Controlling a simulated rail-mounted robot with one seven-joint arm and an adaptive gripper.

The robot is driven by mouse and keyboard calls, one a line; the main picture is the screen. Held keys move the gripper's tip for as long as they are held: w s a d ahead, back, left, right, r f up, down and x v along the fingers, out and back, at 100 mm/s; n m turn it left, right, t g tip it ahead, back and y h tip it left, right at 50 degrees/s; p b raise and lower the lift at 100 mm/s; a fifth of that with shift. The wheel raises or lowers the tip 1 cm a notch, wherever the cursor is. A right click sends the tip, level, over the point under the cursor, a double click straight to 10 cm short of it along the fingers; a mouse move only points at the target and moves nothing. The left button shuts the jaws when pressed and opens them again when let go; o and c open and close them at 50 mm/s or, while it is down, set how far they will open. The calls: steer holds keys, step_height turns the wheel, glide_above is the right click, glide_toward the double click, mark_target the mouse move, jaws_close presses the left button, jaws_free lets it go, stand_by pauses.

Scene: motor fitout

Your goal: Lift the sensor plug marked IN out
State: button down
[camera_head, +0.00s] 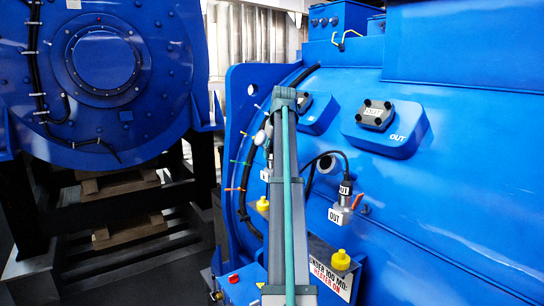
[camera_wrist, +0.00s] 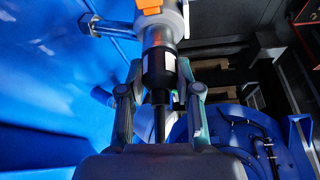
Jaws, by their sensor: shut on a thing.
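In the wrist view, my gripper (camera_wrist: 159,78) has its two fingers on either side of a black plug (camera_wrist: 157,68) and is shut on it. The plug has pale label patches whose text I cannot read. A dark cable (camera_wrist: 160,125) runs from it toward my gripper's palm. The plug's far end meets a grey metal sensor fitting (camera_wrist: 162,35) with an orange part. I cannot tell how deeply it is seated. In the head view, my arm hides the plug and my fingers. The plug marked OUT (camera_head: 345,187) stands upright on its own fitting, to the right of my arm.
The blue motor housing (camera_head: 450,210) fills the right. Yellow caps (camera_head: 340,260), a warning sign (camera_head: 330,277) and a raised OUT cover (camera_head: 387,130) stand near my arm. A bolt (camera_wrist: 90,25) sticks out beside the fitting. Another blue machine (camera_head: 105,60) stands at the left.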

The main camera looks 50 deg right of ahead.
steer(key=shift+r, duration=0.15)
steer(key=shift+r+b, duration=0.3)
steer(key=shift+r, duration=0.25)
steer(key=s+a+r+b, duration=0.4)
steer(key=s+a+r, duration=0.4)
steer(key=s+r, duration=0.3)
steer(key=shift+s+r, duration=0.2)
steer(key=shift+r, duration=0.15)
